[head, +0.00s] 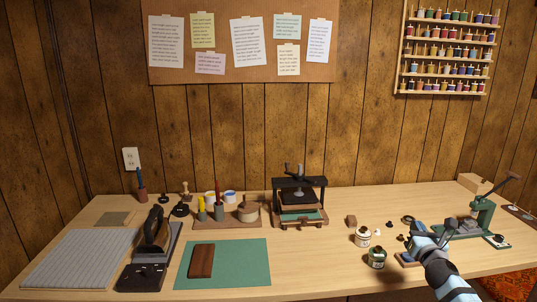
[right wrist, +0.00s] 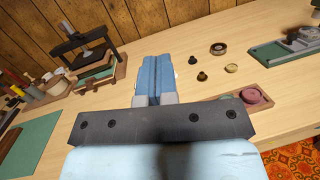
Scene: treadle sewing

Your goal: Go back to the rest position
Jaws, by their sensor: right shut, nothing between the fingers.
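My right gripper (head: 418,227) is over the right part of the wooden table (head: 330,250), its arm coming in from the bottom right. In the right wrist view its two blue fingers (right wrist: 156,62) lie together with nothing between them. It hides part of a small wooden tray (head: 405,259) beneath it; in the right wrist view a pinkish round piece (right wrist: 252,96) sits in that tray. My left gripper is not in either view.
A green lever press (head: 481,215) stands right of the gripper. A black-topped screw press (head: 300,200) is at the table's middle back. A green mat (head: 240,262) lies front left.

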